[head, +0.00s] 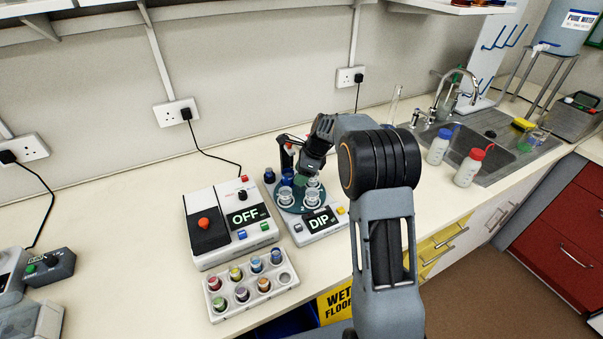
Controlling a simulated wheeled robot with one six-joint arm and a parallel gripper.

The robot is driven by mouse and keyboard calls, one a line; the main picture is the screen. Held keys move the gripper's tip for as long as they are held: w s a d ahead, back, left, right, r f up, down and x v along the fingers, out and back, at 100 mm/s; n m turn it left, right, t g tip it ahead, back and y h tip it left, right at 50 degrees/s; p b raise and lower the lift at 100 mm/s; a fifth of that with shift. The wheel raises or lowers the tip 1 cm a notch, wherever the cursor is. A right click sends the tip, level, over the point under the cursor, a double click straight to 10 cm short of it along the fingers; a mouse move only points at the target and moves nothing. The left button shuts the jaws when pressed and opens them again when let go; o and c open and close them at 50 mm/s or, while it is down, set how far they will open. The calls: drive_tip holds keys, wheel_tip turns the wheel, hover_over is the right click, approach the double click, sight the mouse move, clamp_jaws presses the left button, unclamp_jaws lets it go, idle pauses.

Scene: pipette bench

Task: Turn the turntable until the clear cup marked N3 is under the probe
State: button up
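The turntable (297,207) is a dark teal disc on a white unit with a display reading DIP (320,220). Clear cups stand at its front left (284,196) and front right (312,197). Blue cups or vessels (287,177) show farther back. Any N3 marking is too small to read. A dark post with a red part (286,151) rises behind the disc; the probe's tip is not clear, and I cannot tell which cup is under it. My gripper (303,178) points down over the back right of the turntable, hiding part of it; its fingers are too small to judge.
Left of the turntable is a white and black device reading OFF (245,216). A white rack (250,297) of colored-capped vials stands in front of it. Two bottles (468,167) and a sink (490,150) are at right. The counter between the turntable and bottles is partly hidden by my arm.

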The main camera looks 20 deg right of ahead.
drive_tip(key=shift+r, duration=0.1)
drive_tip(key=v, duration=1.3)
drive_tip(key=shift+r+b, duration=0.3)
drive_tip(key=shift+b, duration=0.1)
drive_tip(key=shift+s+d, duration=0.1)
